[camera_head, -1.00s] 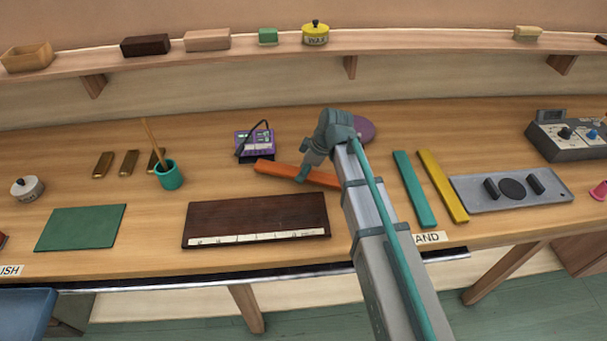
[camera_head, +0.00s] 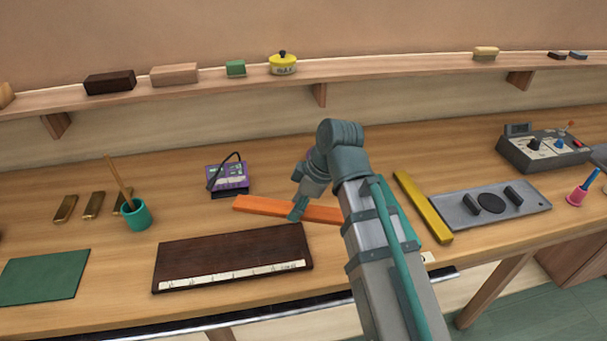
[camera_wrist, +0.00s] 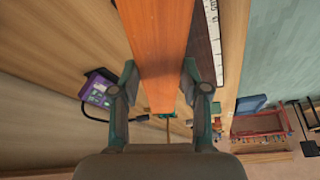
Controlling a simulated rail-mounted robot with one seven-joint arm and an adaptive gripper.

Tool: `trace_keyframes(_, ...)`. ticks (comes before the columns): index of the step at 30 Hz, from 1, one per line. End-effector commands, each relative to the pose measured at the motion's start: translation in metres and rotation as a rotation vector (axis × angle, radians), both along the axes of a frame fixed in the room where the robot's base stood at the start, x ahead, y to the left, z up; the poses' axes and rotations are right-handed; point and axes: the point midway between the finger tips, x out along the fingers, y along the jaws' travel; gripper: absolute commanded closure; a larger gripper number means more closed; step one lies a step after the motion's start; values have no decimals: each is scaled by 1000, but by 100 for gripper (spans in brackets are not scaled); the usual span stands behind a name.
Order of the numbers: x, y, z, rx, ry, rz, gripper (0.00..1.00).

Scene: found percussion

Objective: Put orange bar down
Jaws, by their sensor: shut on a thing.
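The orange bar (camera_head: 268,207) is a long flat strip lying left to right behind the dark wooden board in the head view; I cannot tell whether it touches the bench. My gripper (camera_head: 297,207) is shut on it, and the arm hides part of the bar's right side. In the wrist view the bar (camera_wrist: 160,50) runs from the top edge down between the two fingers of my gripper (camera_wrist: 158,88).
The dark board (camera_head: 232,252) with a white scale strip lies just in front of the bar. A purple meter (camera_head: 228,178) stands behind it. A teal cup (camera_head: 137,215) is at left; a yellow bar (camera_head: 423,205) and grey plate (camera_head: 475,212) are at right.

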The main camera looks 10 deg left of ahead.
Motion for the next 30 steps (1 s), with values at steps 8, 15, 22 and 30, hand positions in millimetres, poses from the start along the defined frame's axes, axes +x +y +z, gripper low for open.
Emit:
trace_keyframes(8,0,-2,3,-1,-1,-108,100)
trace_keyframes(15,32,-13,-1,-1,-1,-476,100)
trace_keyframes(22,99,-83,-18,-1,-2,-996,100)
trace_keyframes(30,152,-201,-39,-1,-1,-1428,100)
